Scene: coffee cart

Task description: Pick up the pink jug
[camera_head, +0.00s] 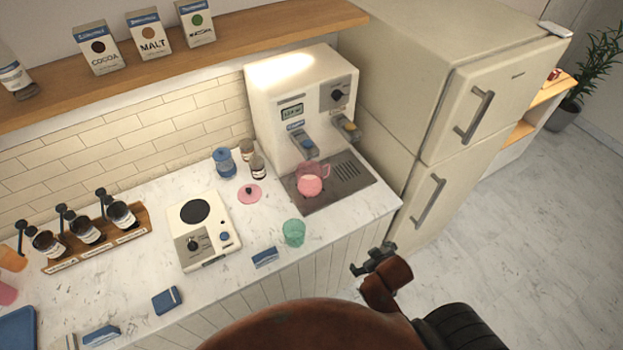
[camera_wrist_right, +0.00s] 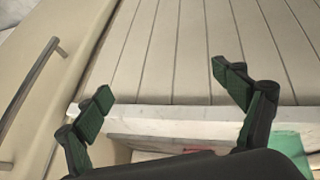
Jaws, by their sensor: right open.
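The pink jug (camera_head: 311,182) stands upright on the grey drip tray (camera_head: 340,190) of the cream coffee machine (camera_head: 300,90), below its spouts. It looks translucent, and its handle points right. My right gripper (camera_head: 366,264) is in front of the counter's front edge, low and to the right of the jug and well apart from it. In the right wrist view its two green-padded fingers (camera_wrist_right: 172,103) are spread wide with nothing between them. I cannot make out the jug clearly in that view. My left gripper is not in view.
A green cup (camera_head: 293,232) stands near the counter edge; a pink lid (camera_head: 249,194) lies behind it. A white scale (camera_head: 204,230) and a rack of portafilters (camera_head: 95,238) are further left. The fridge (camera_head: 440,110) stands right of the counter. Open floor (camera_head: 540,220) lies to the right.

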